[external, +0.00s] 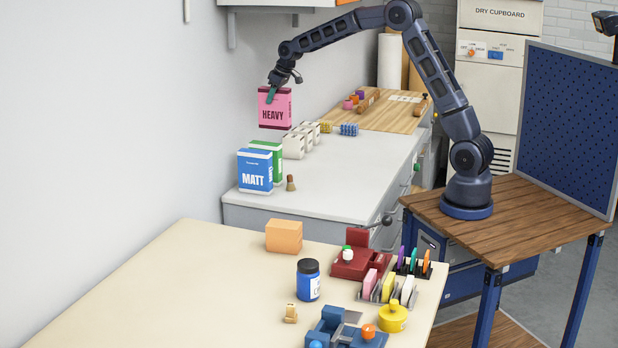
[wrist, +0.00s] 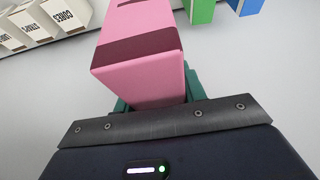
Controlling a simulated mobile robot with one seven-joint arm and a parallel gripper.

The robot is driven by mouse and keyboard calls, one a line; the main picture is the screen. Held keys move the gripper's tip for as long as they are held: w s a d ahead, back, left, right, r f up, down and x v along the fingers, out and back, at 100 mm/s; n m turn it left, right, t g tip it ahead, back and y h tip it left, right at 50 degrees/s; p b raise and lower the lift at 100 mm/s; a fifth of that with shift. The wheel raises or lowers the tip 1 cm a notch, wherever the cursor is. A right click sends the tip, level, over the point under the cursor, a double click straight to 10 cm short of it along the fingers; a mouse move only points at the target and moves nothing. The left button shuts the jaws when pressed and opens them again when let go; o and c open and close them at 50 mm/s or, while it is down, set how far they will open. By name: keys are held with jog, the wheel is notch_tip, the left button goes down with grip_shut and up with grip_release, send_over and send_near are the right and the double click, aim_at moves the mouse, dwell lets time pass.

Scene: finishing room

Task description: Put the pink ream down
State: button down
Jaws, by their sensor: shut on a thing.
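The pink ream (external: 275,108), a box-shaped pack with dark bands marked HEAVY, is upright in my gripper (external: 270,96). It is held in the air near the wall, above the back of the white counter (external: 335,185). In the wrist view the pink ream (wrist: 145,60) fills the upper middle, with the green fingers of my gripper (wrist: 155,97) on both sides of it. The ream hides most of the fingers there. The ream's underside appears clear of the counter.
A blue MATT ream (external: 255,172) and a green ream (external: 272,152) stand at the counter's left end, a small brown object (external: 290,183) beside them. White boxes (external: 295,145) stand along the wall behind. The counter's front middle is bare. A cream table (external: 190,280) holds several items.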

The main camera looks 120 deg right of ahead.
jog(key=w+a+r+n+t+y, duration=0.15)
jog(key=w+a+n, duration=0.25)
jog(key=w+a, duration=1.25)
jog(key=w+a+n+g+y, duration=0.15)
jog(key=w+a+n, duration=0.35)
jog(key=w+a, duration=1.15)
jog(key=w+a+r+n+y, duration=0.15)
jog(key=a+n, duration=0.25)
jog(key=a, duration=2)
jog(key=w+a+n+y, duration=0.2)
jog(key=a+n, duration=0.3)
jog(key=a, duration=2)
notch_tip(320, 180, down, 19)
jog(key=shift+d, duration=0.2)
jog(key=shift+w+f, duration=0.1)
jog(key=c, duration=0.8)
grip_release()
